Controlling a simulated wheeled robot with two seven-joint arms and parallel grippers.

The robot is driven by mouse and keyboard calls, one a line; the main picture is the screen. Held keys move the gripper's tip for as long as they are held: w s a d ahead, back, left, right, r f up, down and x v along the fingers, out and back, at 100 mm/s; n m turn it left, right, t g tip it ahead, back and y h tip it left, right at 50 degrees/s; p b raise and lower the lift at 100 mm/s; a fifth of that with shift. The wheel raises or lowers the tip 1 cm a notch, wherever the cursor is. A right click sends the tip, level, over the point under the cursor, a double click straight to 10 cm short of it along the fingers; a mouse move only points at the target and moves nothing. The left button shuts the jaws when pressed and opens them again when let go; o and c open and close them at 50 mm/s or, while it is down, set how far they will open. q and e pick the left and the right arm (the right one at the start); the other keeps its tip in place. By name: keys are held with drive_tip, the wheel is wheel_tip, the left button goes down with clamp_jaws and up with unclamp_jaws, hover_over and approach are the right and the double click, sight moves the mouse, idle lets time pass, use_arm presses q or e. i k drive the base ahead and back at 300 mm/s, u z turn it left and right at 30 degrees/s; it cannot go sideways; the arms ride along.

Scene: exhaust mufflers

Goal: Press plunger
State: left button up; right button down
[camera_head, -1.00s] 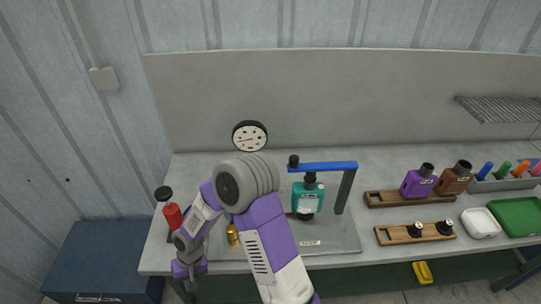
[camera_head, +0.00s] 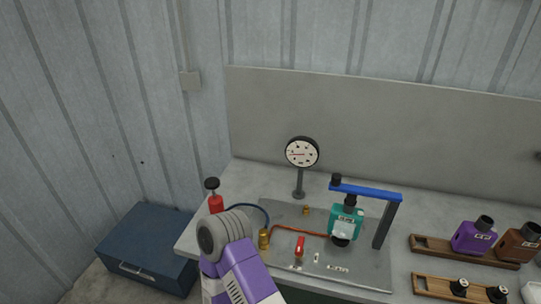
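The pump with a red body (camera_head: 216,204) and a black plunger knob (camera_head: 212,183) stands at the table's left end. The knob stands above the red body on a short rod. One of my purple and white arms (camera_head: 240,270) rises from the bottom edge, and its grey rounded joint (camera_head: 225,232) hides the pump's lower part. Neither gripper shows. A round white dial gauge (camera_head: 302,152) stands on a post behind. A teal muffler (camera_head: 345,222) sits under a blue clamp bar (camera_head: 366,191).
A metal plate (camera_head: 365,270) carries a brass fitting (camera_head: 264,239), a red lever (camera_head: 299,246) and a red hose. Purple (camera_head: 472,236) and brown (camera_head: 520,245) mufflers stand at right. A blue cabinet (camera_head: 148,245) is on the floor at left.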

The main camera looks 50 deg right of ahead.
sight(211, 184)
drive_tip(key=u, duration=0.3)
drive_tip(key=i, duration=0.7)
drive_tip(key=z, duration=2.4)
drive_tip(key=i, duration=0.5)
drive_tip(key=z, duration=0.05)
drive_tip(key=k, duration=1)
drive_tip(key=u, duration=0.5)
drive_tip(key=i, duration=0.75)
drive_tip(key=z, duration=0.1)
